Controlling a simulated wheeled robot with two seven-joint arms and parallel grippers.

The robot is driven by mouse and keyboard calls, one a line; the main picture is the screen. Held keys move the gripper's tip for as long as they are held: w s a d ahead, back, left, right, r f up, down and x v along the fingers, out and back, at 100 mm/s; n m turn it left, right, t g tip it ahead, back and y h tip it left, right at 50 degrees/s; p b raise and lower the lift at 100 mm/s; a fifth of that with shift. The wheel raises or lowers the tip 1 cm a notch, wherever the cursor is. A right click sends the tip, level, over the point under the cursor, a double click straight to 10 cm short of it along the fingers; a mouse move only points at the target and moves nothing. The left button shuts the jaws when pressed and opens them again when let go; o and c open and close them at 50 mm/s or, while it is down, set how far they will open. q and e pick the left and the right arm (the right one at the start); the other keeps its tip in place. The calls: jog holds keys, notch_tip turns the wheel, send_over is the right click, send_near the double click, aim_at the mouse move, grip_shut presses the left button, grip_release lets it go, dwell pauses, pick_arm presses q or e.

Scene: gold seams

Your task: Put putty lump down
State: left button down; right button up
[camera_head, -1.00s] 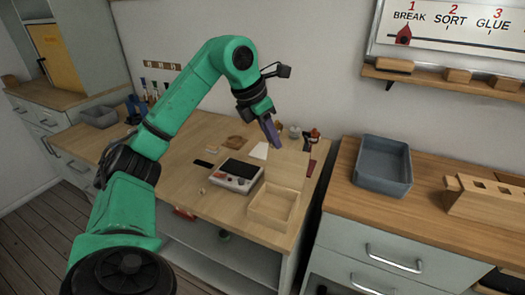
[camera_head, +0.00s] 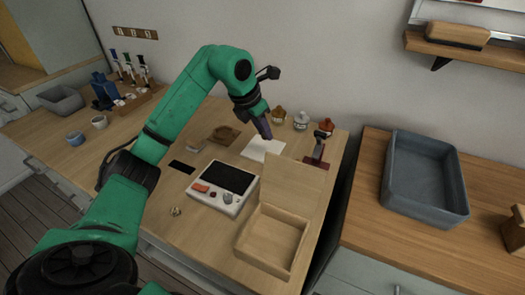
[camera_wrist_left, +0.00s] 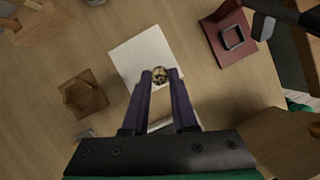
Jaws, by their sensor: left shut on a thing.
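My left gripper (camera_head: 268,136) points down above the white sheet (camera_head: 263,150) on the wooden table. In the left wrist view the two dark purple fingers (camera_wrist_left: 160,80) are shut on a small mottled brown and beige lump (camera_wrist_left: 160,74), seemingly the putty lump, at their tips. The white sheet (camera_wrist_left: 138,55) lies under the lump in that view; whether the lump touches it I cannot tell. In the head view the fingers hide the lump. My right gripper is not in view.
A white device with a dark screen (camera_head: 224,187) and an open wooden box (camera_head: 270,241) stand nearer on the table. A dark red stand (camera_head: 316,163) is right of the sheet, a wooden holder (camera_head: 223,134) left. Several small jars (camera_head: 301,121) stand behind. A grey bin (camera_head: 425,211) is on the right counter.

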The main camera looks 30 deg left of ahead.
aim_at(263, 158)
pick_arm(q)
notch_tip(263, 158, down, 6)
jog(key=shift+s+f, duration=0.15)
jog(key=shift+f, duration=0.25)
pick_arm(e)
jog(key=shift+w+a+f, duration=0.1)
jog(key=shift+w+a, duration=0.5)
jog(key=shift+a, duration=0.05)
pick_arm(q)
jog(key=shift+f, duration=0.1)
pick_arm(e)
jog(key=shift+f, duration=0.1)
pick_arm(q)
jog(key=c, duration=0.7)
grip_release()
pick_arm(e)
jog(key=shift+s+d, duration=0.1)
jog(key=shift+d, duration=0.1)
